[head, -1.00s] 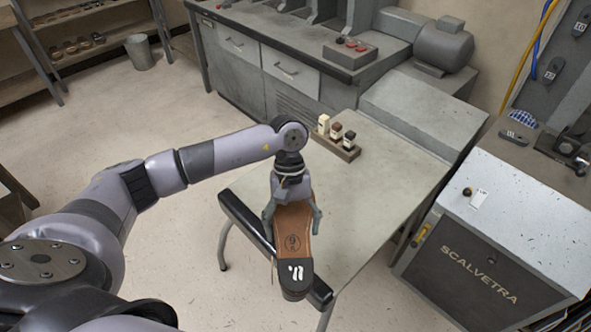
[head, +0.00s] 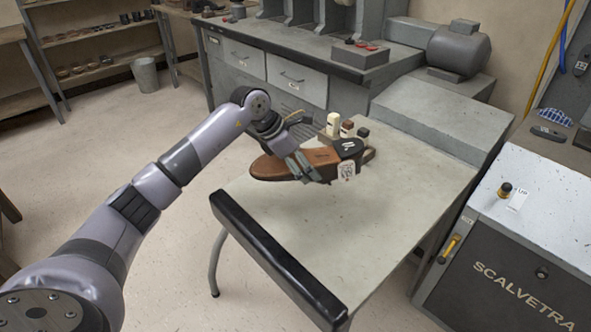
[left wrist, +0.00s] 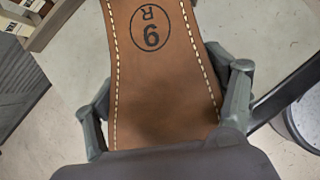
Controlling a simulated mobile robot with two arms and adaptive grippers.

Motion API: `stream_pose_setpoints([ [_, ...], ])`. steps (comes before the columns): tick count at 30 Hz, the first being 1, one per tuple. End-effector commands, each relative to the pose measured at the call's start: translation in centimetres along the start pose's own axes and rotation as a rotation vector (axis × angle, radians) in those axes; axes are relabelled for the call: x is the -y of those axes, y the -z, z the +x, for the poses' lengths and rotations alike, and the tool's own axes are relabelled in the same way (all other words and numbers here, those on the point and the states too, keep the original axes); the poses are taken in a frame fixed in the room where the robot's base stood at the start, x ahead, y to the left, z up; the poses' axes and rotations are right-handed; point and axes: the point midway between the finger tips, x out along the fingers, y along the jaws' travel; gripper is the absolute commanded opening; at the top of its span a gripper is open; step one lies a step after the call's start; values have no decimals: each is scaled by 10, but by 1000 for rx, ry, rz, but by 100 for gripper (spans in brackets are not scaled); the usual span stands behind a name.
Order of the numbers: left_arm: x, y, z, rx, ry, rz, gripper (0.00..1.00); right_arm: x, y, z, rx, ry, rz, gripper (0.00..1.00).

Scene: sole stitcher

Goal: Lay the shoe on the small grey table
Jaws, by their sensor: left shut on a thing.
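The shoe (head: 278,168) shows its brown sole, with a black heel and a white tag at its right end. My left gripper (head: 304,165) is shut on it around the middle. In the left wrist view the stitched brown sole (left wrist: 155,80), marked "9 R", lies between the two fingers (left wrist: 165,115). My right gripper is not in view.
A black padded bar (head: 275,260) runs along the near left edge. The tabletop's middle and near part are clear. A grey machine cabinet (head: 520,270) stands at the right.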

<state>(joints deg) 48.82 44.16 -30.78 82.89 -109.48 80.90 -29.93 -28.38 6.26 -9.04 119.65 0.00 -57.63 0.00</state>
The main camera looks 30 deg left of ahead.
Motion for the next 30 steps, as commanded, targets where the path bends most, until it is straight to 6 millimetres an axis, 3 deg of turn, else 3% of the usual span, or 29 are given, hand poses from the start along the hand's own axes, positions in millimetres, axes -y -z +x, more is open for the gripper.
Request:
stream_pose_setpoints([
  [1,-11,5,10,10,-48,-60,35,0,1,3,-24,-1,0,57],
  [6,-41,9,13,17,-183,-258,35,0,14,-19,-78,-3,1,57],
  [12,-63,12,12,21,-281,-397,35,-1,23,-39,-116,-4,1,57],
  [20,-69,14,11,20,-309,-440,35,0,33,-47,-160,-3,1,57],
  [30,-68,19,19,19,-307,-438,35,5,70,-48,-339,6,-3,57],
])
